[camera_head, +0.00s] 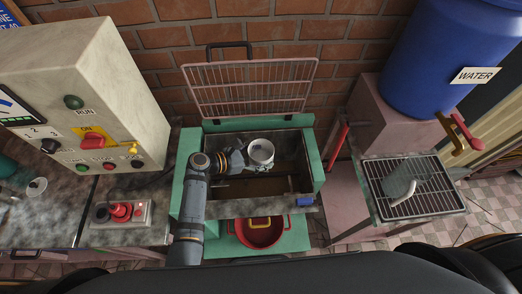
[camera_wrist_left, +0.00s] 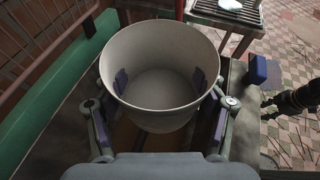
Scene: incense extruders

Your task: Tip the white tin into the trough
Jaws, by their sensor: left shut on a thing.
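The white tin (camera_head: 262,153) is in my left gripper (camera_head: 246,158), above the trough. The gripper's fingers are shut on the tin's two sides, with dark pads against its wall in the left wrist view (camera_wrist_left: 166,85). The tin's mouth faces up, roughly upright. Its inside looks pale grey, and I cannot tell whether that is powder or the bare bottom. The trough (camera_head: 314,160) has a green frame and a dark inside, with brown patches low down. What seems to be my right gripper (camera_wrist_left: 285,102) shows dark at the right edge of the left wrist view; its fingers are unclear.
A wire grid lid (camera_head: 250,86) stands raised behind the trough. A red pan (camera_head: 260,233) sits below its front. A control box (camera_head: 95,90) and red-button box (camera_head: 121,213) are left. A blue water barrel (camera_head: 440,50) and a rack with a scoop (camera_head: 400,188) are right.

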